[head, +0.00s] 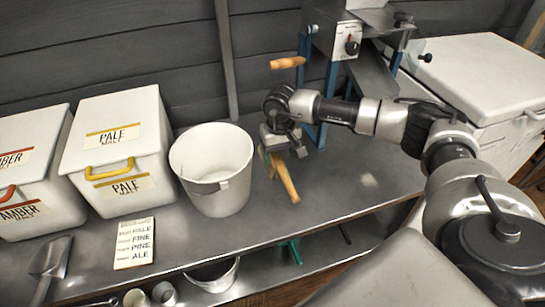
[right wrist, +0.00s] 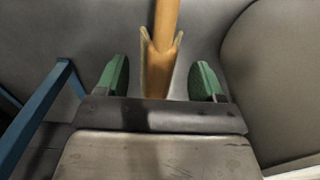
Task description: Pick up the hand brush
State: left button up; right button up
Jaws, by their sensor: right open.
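The hand brush, with its orange-brown wooden handle (head: 286,180), is on the grey metal bench just right of the white bucket. Its upper end is partly hidden by my right gripper (head: 284,143), which is right over it. In the right wrist view, the brush's wooden part (right wrist: 162,45) shows between the two green fingertips of my right gripper (right wrist: 160,80). The fingers are open, with a gap on each side of the wood. My left gripper is not in view.
The white bucket (head: 212,165) stands close left of the brush. A blue-legged mill (head: 340,40) stands behind my gripper. Two malt bins (head: 115,140) are at left, with a recipe card (head: 134,243) in front. The bench (head: 340,195) is clear to the right of the brush.

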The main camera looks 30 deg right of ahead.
aim_at(279, 162)
notch_tip(279, 162, down, 6)
jog(key=shift+w+f+b, duration=0.15)
jog(key=shift+b, duration=0.45)
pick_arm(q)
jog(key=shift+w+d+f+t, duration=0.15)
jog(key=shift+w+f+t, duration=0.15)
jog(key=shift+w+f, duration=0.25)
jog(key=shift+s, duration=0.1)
pick_arm(e)
jog(key=c, duration=1.2)
jog(key=shift+o, duration=0.2)
jog(key=shift+r, duration=0.2)
